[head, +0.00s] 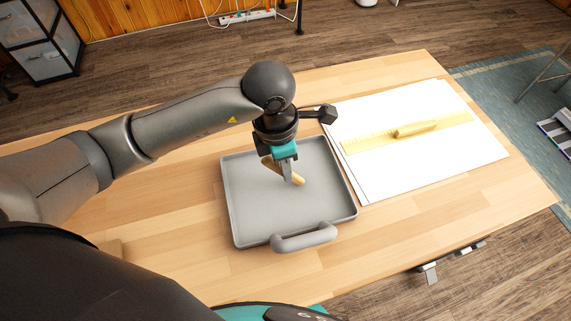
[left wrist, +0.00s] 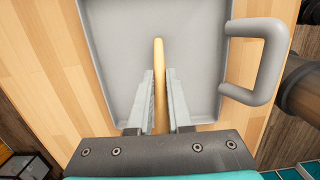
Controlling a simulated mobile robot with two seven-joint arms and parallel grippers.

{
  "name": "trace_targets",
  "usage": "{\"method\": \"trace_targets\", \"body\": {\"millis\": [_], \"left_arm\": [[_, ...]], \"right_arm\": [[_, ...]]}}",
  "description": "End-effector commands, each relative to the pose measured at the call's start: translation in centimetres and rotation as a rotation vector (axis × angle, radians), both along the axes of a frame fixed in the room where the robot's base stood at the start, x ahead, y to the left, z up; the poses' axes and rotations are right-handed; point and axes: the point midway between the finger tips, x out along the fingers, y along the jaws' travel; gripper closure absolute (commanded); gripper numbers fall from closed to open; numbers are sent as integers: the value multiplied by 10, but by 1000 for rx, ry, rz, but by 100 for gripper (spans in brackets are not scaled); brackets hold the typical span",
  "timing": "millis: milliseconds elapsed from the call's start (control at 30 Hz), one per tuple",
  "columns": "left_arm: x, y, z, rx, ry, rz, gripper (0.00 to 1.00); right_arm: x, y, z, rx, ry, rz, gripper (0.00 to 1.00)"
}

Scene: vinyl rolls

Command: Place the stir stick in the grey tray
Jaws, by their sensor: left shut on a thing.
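The stir stick (head: 299,180) is a thin pale wooden stick; it also shows in the left wrist view (left wrist: 159,62). My left gripper (head: 291,179) is shut on the stick, with a finger on each side of it in the left wrist view (left wrist: 161,85). The stick is over the floor of the grey tray (head: 245,215), inside its rim in the picture. I cannot tell whether it touches the tray floor. The tray also shows in the left wrist view (left wrist: 110,40). My right gripper is not in view.
The tray's handle (head: 304,238) faces the near edge of the wooden table (head: 185,225). Table left of the tray is mostly clear.

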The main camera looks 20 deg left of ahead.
Motion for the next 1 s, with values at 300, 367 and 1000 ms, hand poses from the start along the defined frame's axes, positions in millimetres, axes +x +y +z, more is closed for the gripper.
{"method": "trace_targets", "body": {"millis": [300,367,1000], "left_arm": [[0,0,-3,0,0,0,72],[0,0,-2,0,0,0,65],[0,2,34,-2,-7,-1,53]], "right_arm": [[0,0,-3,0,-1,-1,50],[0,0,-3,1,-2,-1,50],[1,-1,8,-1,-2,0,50]]}}
